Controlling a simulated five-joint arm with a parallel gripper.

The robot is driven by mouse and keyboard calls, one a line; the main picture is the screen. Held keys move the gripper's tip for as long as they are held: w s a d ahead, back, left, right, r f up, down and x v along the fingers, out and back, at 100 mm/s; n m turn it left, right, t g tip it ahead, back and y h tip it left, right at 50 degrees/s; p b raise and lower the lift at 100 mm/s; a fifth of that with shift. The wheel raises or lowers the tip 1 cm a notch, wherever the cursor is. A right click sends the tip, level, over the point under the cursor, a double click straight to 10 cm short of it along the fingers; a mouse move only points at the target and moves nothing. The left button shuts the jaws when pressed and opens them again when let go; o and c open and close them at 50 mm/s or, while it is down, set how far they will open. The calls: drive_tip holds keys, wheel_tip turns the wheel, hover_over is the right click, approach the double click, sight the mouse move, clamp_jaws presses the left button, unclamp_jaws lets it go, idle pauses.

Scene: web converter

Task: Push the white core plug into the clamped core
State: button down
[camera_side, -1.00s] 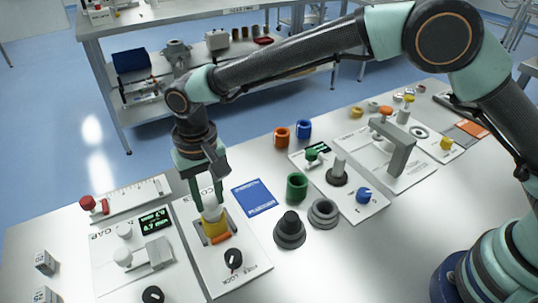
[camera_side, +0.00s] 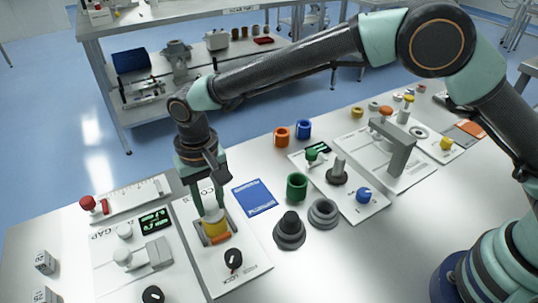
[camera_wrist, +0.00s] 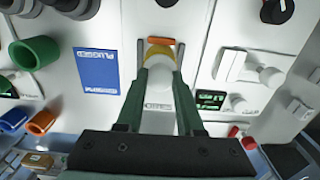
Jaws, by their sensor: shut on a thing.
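The white core plug (camera_side: 213,215) is upright at the mouth of the yellow core (camera_side: 216,230), which sits in a clamp on the white panel. My gripper (camera_side: 210,205) is shut on the plug from above, with a green finger on each side. In the wrist view, the fingers of my gripper (camera_wrist: 160,75) flank the white plug (camera_wrist: 158,78), and the yellow core (camera_wrist: 160,52) shows just beyond. How deep the plug sits in the core is hidden. An orange piece (camera_wrist: 161,41) lies at the clamp's front.
A black lock knob (camera_side: 233,258) stands on the same panel, in front of the core. The gap gauge panel (camera_side: 150,255) is to the left.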

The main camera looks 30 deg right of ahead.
drive_tip(key=shift+f, duration=0.3)
drive_tip(key=shift+c, duration=2.3)
unclamp_jaws()
drive_tip(key=shift+r, duration=0.1)
wheel_tip(320, 180, up, 12)
